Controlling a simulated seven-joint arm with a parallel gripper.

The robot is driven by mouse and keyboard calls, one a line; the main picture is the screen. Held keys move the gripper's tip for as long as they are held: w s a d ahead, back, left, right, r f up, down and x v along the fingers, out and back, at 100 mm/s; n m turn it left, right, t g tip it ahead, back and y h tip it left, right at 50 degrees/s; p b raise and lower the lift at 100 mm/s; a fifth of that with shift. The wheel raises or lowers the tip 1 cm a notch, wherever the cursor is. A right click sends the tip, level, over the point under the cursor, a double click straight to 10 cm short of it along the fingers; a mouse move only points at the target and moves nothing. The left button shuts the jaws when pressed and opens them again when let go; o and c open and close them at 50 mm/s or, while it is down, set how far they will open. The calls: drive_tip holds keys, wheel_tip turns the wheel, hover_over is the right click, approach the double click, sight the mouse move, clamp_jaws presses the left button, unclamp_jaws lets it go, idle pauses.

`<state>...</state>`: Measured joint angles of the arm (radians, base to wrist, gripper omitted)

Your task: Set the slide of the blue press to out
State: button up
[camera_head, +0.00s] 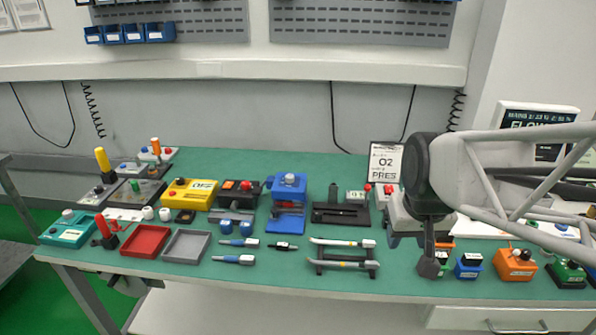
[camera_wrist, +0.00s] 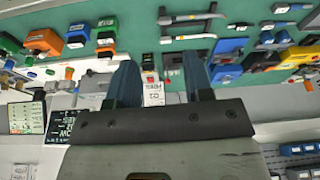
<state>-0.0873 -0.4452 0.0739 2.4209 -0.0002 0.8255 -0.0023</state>
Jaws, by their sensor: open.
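The blue press (camera_head: 287,203) stands near the middle of the green bench, with a blue upper block, a round knob and a blue base towards the front. I cannot make out its slide's position. My gripper (camera_head: 430,266) hangs over the right part of the bench, well to the right of the press. In the wrist view my gripper (camera_wrist: 160,82) has its two fingers apart with nothing held between them.
A rack with grey handles (camera_head: 343,256) lies in front, to the right. Blue-handled tools (camera_head: 238,243) lie front left. Orange and blue boxes (camera_head: 515,263) stand at right.

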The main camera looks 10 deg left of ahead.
drive_tip(key=w+a+f+n, duration=0.1)
drive_tip(key=w+a, duration=0.4)
drive_tip(key=w, duration=0.4)
drive_tip(key=n+t+y, duration=0.1)
drive_tip(key=n+y, duration=0.1)
drive_tip(key=n, duration=0.1)
approach(274, 210)
drive_tip(key=shift+w+a+f, duration=0.15)
drive_tip(key=shift+a+f, duration=0.05)
drive_tip(key=shift+f, duration=0.1)
drive_tip(key=shift+f, duration=0.1)
drive_tip(key=shift+x, duration=3.8)
drive_tip(key=shift+d, duration=0.1)
clamp_jaws()
